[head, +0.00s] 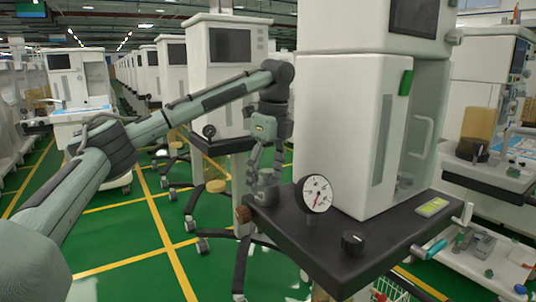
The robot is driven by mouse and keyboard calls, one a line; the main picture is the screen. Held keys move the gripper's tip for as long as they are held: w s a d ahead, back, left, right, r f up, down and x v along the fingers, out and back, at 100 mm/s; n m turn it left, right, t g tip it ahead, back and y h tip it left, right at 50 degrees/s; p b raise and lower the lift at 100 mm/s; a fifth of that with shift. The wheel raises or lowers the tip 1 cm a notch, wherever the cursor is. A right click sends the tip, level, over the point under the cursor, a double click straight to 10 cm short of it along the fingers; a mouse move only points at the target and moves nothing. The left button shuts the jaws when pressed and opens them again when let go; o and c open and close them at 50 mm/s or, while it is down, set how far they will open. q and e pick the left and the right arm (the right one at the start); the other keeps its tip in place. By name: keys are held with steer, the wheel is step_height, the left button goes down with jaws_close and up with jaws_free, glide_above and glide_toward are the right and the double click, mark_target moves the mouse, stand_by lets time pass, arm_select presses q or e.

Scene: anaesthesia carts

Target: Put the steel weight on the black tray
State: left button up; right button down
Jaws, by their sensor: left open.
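The black tray (300,236) is the dark flat shelf at the front of the nearest white cart. A small grey steel weight (267,196) appears at the tray's far left corner, partly hidden by my fingers. My left gripper (264,176) points down over that corner, open, with its fingers around or just above the weight. I cannot tell whether the fingers touch it. My right gripper is not in view.
A round white gauge (315,194) and a black knob (353,241) are on the tray, right of the weight. A yellow-green label (432,207) lies at its right. The white cart body (345,130) rises behind. The tray's front middle is bare.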

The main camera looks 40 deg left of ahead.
arm_select(q)
steer(key=r, duration=0.6)
steer(key=d+r, duration=0.1)
steer(key=r, duration=0.2)
steer(key=shift+d+r, duration=0.1)
steer(key=shift+r, duration=0.3)
steer(key=f, duration=0.4)
steer(key=a+f, duration=0.1)
steer(key=f, duration=0.7)
steer(key=shift+a, duration=0.3)
steer(key=shift+r, duration=0.5)
